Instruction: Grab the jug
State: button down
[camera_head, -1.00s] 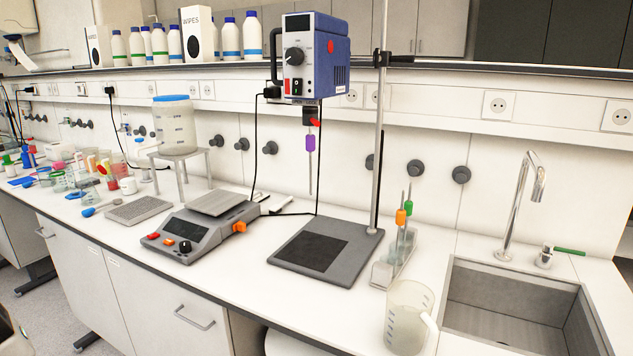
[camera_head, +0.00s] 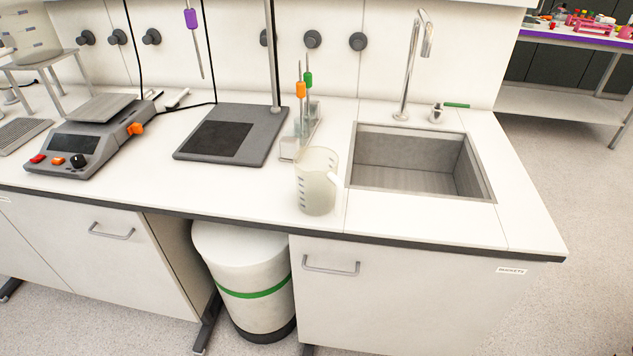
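The jug (camera_head: 316,184) is a translucent, whitish measuring jug with dark graduation marks. It stands upright on the white bench top, near the front edge and just left of the sink. My gripper is not in view.
The sink (camera_head: 415,165) with its tap (camera_head: 410,70) is right of the jug. A glass rack with orange and green tools (camera_head: 300,130) stands close behind it. The stand base (camera_head: 233,134) and hotplate (camera_head: 85,140) are to the left. A bin (camera_head: 245,270) stands under the bench.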

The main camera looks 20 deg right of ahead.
aim_at(318, 180)
jog(key=i+j+z, duration=0.3)
jog(key=z, duration=0.15)
jog(key=i+j+z, duration=0.25)
jog(key=z, duration=0.2)
jog(key=k+j, duration=0.05)
jog(key=j, duration=0.05)
